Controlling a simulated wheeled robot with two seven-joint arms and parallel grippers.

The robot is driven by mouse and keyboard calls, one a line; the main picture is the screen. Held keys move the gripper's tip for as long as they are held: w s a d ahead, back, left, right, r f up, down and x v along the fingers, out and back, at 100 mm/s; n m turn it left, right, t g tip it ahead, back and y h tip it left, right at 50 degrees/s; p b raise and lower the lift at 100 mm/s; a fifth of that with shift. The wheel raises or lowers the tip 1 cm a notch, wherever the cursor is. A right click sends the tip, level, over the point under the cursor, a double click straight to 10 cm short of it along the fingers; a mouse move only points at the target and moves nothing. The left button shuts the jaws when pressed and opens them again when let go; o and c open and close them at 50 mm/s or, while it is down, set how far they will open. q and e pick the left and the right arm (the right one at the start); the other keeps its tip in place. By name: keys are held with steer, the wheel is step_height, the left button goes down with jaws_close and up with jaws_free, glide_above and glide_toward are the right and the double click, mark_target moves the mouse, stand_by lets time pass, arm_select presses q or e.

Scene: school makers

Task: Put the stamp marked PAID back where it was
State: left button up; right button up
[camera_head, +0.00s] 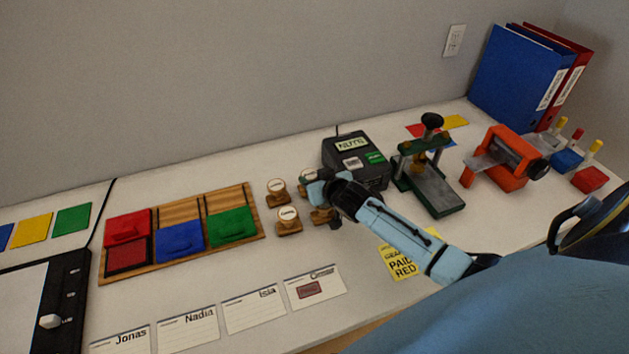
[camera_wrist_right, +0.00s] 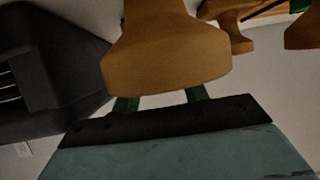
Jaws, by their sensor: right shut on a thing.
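My right gripper (camera_head: 318,192) is among the wooden stamps at the back middle of the table. In the right wrist view its green fingers (camera_wrist_right: 160,98) are shut on a wooden stamp (camera_wrist_right: 165,55), which fills the top centre. Two stamps with round white tops, one behind (camera_head: 276,190) and one in front (camera_head: 288,220), stand left of the gripper. Two more, a rear one (camera_head: 307,176) and a front one (camera_head: 320,214), are partly hidden by it. Their labels are too small to read, and I cannot tell whether the held stamp touches the table. My left gripper is out of view.
A dark device (camera_head: 358,160) stands close behind my right gripper. Name cards, one (camera_head: 314,287) with a red imprint, lie in front. A green press (camera_head: 430,180) stands to the right.

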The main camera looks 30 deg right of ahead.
steer(key=shift+f, duration=0.15)
steer(key=shift+f, duration=0.15)
steer(key=o, duration=1.3)
steer(key=shift+c, duration=0.2)
steer(key=shift+r, duration=0.2)
steer(key=p+v, duration=0.2)
steer(key=v, duration=1)
